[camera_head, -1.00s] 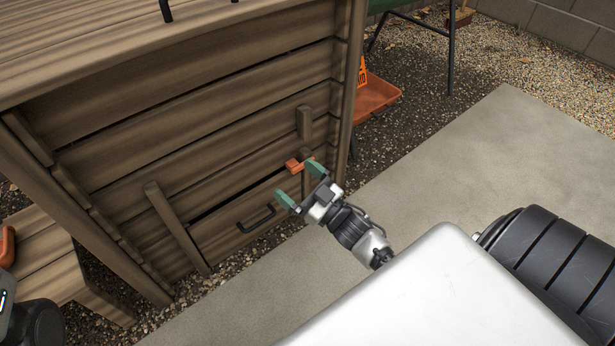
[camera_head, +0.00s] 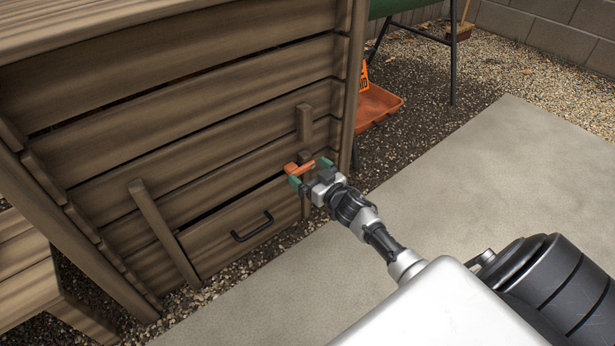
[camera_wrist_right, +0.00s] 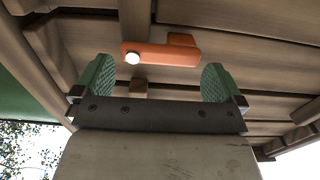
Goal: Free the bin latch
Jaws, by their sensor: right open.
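The orange latch (camera_head: 299,167) sits on the front of the wooden bin (camera_head: 180,110), at the upper right corner of a low hatch (camera_head: 225,233) with a black handle (camera_head: 252,226). In the right wrist view the latch (camera_wrist_right: 165,54) lies crosswise, with a pale round pivot at its left end and a raised orange block near its right end. My right gripper (camera_head: 311,173) is open at the latch. Its green fingers (camera_wrist_right: 159,82) stand apart with the latch just ahead and between them; I cannot tell whether they touch it. My left gripper does not show.
Upright wooden battens flank the hatch, one on the left (camera_head: 163,233). A concrete path (camera_head: 480,170) is clear on the right.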

